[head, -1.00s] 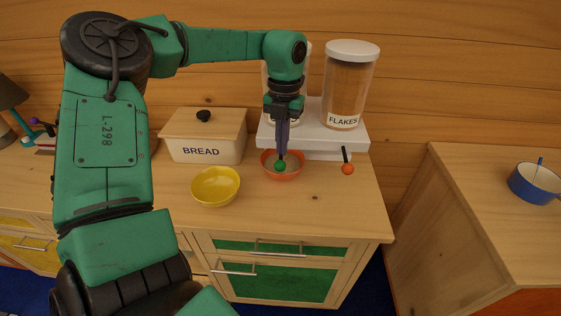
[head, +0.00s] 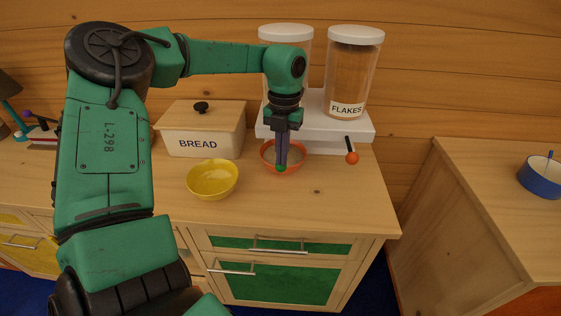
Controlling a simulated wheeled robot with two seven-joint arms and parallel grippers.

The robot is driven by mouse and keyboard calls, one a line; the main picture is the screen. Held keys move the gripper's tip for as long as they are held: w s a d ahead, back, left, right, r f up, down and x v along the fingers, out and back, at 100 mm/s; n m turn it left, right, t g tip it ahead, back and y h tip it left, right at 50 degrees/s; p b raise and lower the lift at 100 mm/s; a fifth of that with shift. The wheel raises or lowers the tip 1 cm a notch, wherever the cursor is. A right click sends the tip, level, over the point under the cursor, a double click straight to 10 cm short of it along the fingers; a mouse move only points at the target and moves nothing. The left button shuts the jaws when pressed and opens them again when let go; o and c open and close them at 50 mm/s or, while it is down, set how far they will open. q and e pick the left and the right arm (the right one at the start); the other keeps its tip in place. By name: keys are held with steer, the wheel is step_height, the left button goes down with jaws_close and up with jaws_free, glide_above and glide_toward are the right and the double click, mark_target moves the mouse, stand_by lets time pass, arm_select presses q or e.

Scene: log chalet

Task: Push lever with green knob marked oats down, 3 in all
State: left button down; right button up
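The green knob (head: 281,168) shows just under my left fingertips, in front of the orange bowl's near side, and is partly covered by them. Its lever stem is hidden behind the gripper. My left gripper (head: 282,163) points straight down with its fingers together, seemingly pressing on top of the knob. The left dispenser jar (head: 285,34) has a white lid. My arm covers much of it and its label cannot be seen. The orange bowl (head: 297,161) stands under the dispenser behind the fingers. My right gripper is not in view.
The FLAKES jar (head: 355,75) stands right on the white dispenser base (head: 318,127); its lever with an orange-red knob (head: 352,158) is beside the bowl. A yellow bowl (head: 212,180) and BREAD box (head: 205,130) stand left. The counter's front right is clear.

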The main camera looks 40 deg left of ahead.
arm_select(q)
steer(key=w, duration=0.1)
steer(key=w+a+r+p, duration=0.1)
steer(key=shift+w+r, duration=0.15)
steer(key=shift+w, duration=0.25)
step_height(320, 180, up, 20)
steer(key=p, duration=0.2)
stand_by(0.4)
stand_by(1.0)
